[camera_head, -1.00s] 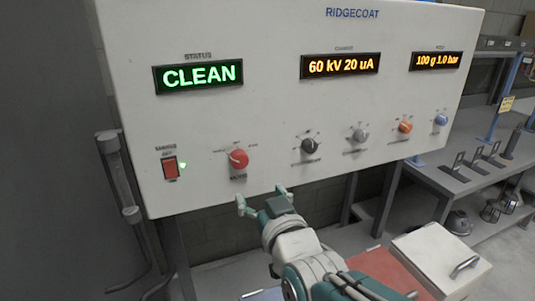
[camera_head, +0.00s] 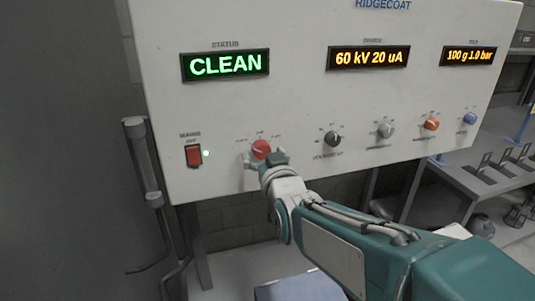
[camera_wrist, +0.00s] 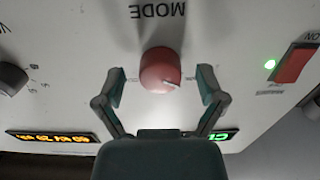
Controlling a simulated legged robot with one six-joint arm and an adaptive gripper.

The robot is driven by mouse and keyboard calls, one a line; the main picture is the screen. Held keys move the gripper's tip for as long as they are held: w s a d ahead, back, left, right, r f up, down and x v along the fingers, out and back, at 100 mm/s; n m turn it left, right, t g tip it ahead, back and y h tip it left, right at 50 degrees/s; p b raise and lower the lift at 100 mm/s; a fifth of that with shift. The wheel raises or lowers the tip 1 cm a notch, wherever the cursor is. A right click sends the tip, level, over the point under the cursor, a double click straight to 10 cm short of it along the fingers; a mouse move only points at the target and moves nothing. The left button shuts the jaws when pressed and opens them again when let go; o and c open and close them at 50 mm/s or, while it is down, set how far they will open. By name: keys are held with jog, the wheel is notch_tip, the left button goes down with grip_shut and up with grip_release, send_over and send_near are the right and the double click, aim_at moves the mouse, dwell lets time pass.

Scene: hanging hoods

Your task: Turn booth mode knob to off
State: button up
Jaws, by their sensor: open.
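The red mode knob (camera_head: 261,149) is on the lower left of the white control panel (camera_head: 300,110). My gripper (camera_head: 264,158) is at the panel, right at this knob. In the wrist view the red knob (camera_wrist: 160,70) sits between the two open fingers (camera_wrist: 160,86), with a gap on each side. A white pointer line on the knob points to the lower right in that upside-down view. The word MODE stands above the knob there. The position labels around the knob are not readable.
A red mains switch (camera_head: 193,155) with a lit green lamp is left of the knob. A black knob (camera_head: 332,138) and grey, orange and blue knobs are to the right. The status display (camera_head: 225,64) reads CLEAN. A bench (camera_head: 480,180) stands at the right.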

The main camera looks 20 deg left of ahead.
jog(key=c, duration=1.2)
jog(key=shift+o, duration=0.2)
jog(key=shift+m, duration=0.4)
jog(key=m, duration=0.4)
jog(key=shift+m, duration=0.4)
jog(key=m, duration=0.6)
jog(key=shift+s, duration=0.1)
